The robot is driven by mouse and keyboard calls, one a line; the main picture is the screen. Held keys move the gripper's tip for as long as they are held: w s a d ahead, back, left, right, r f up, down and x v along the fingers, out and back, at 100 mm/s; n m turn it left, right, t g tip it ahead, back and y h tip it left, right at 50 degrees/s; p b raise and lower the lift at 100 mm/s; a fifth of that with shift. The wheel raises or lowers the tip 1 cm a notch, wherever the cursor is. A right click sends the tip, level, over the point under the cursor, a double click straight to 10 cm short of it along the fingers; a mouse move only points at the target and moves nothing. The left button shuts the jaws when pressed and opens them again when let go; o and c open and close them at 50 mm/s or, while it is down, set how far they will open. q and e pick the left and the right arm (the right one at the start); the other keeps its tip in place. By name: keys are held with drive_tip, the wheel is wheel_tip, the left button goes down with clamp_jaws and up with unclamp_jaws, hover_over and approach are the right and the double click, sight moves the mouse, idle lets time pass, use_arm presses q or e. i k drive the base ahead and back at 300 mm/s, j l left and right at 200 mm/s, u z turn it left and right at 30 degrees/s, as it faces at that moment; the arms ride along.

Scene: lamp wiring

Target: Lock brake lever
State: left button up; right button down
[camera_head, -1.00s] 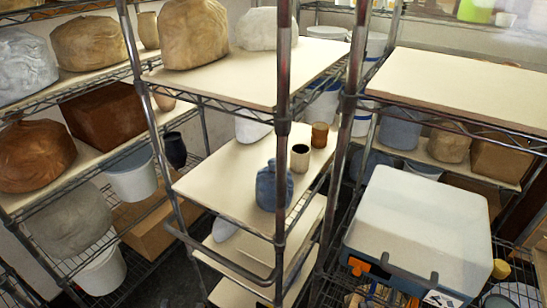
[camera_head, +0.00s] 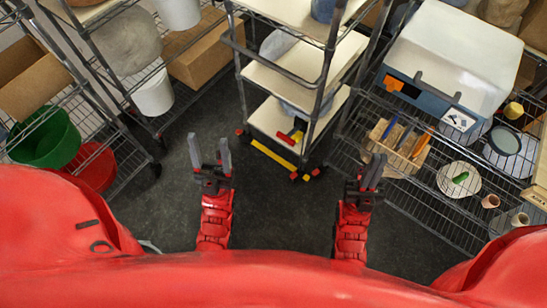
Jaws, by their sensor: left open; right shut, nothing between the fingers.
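The wheeled shelf cart stands ahead at the centre, with its lowest shelf (camera_head: 268,118) just above the dark floor. A small red lever-like part (camera_head: 291,135) with a yellow end sits at the cart's bottom front, above a yellow bar (camera_head: 272,158). I cannot tell for sure which part is the brake lever, or its position. A caster with red and yellow parts (camera_head: 301,176) is at the cart's near right corner. My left gripper (camera_head: 210,148) is open and empty, left of the cart. My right gripper (camera_head: 372,164) is shut and empty, right of the cart. Both are apart from it.
A wire rack on the right holds a white-lidded blue box (camera_head: 450,60), a wooden tool holder (camera_head: 397,146) and a plate (camera_head: 458,179). On the left are a green tub (camera_head: 48,140) and a red tub (camera_head: 95,168). The floor (camera_head: 280,215) between my arms is clear.

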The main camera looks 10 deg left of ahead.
sight(287, 138)
drive_tip(key=k+j, duration=0.15)
drive_tip(key=i+l+u, duration=0.2)
drive_tip(key=u, duration=0.15)
drive_tip(key=i+l+u, duration=0.4)
drive_tip(key=k+j, duration=0.1)
